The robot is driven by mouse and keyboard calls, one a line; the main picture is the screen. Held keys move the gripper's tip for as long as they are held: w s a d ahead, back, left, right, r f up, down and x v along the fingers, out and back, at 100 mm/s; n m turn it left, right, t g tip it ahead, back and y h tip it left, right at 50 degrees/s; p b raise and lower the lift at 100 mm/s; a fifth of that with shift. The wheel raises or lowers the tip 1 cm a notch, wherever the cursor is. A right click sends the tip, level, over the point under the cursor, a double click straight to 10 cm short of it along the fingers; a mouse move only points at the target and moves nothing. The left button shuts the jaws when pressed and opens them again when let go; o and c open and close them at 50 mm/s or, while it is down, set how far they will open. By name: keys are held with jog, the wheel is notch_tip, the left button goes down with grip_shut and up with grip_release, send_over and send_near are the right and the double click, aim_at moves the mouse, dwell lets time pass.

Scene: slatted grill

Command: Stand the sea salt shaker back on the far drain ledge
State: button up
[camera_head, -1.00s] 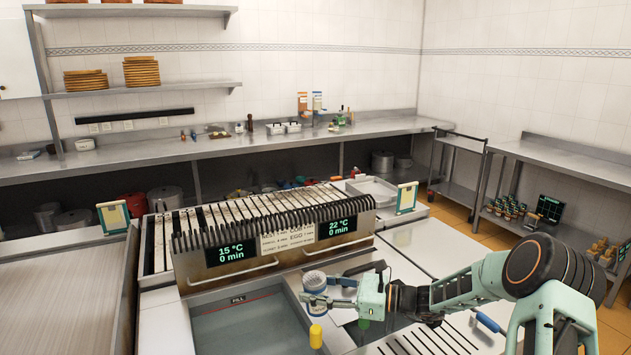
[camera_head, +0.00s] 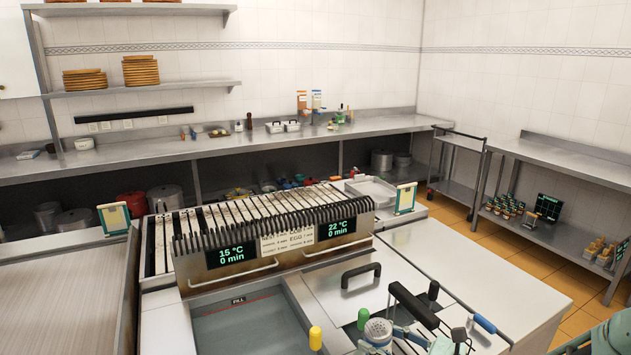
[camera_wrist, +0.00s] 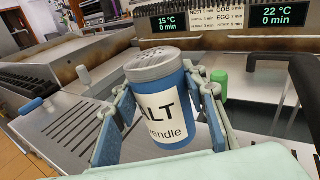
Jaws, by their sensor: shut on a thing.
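The sea salt shaker (camera_wrist: 170,122) is blue with a grey perforated lid and a white label, part of which reads "ALT". My gripper (camera_wrist: 163,98) is shut on its sides, and the shaker looks roughly upright. In the head view the shaker's lid (camera_head: 378,328) shows at the bottom edge, with my gripper (camera_head: 388,343) beside it, partly cut off. A slotted drain surface (camera_wrist: 70,128) lies to the left in the wrist view. I cannot tell which surface is the far drain ledge.
A green-capped thing (camera_head: 362,318) stands close left of the shaker. A yellow-capped thing (camera_head: 315,338) stands by the water tank (camera_head: 240,325). A lid with a black handle (camera_head: 361,275) lies behind. The slatted grill (camera_head: 270,225) stands beyond. The right-hand counter (camera_head: 480,280) has free room.

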aim_at(379, 326)
jog(key=shift+r, duration=0.1)
notch_tip(379, 326, up, 5)
jog(key=p, duration=0.4)
dwell(0.6)
